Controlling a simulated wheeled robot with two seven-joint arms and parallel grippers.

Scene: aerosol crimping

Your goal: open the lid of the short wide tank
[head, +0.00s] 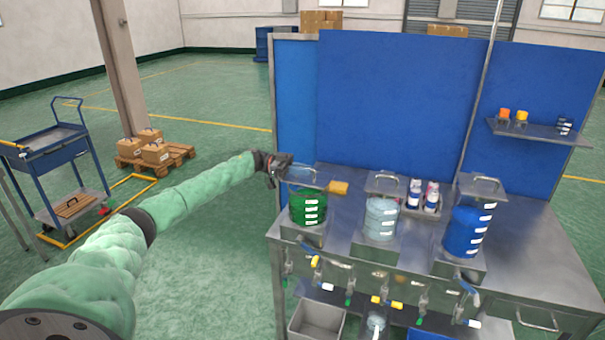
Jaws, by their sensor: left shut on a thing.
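The short wide tank (308,206) holds green liquid and has white level marks. It stands on a metal stand at the left end of the bench. My left gripper (285,168) is at the upper left of this tank and is shut on the lid handle (302,169), a thin bar over the tank's top. The small size and the fingers make it hard to tell whether the lid is raised or tilted. My right gripper is not in view.
A tank of pale liquid (381,218) and a taller blue tank (465,230) stand to the right, both with handled lids. Cans (431,195) sit between them. Valves and hoses hang along the bench front. A blue panel (400,100) closes the back.

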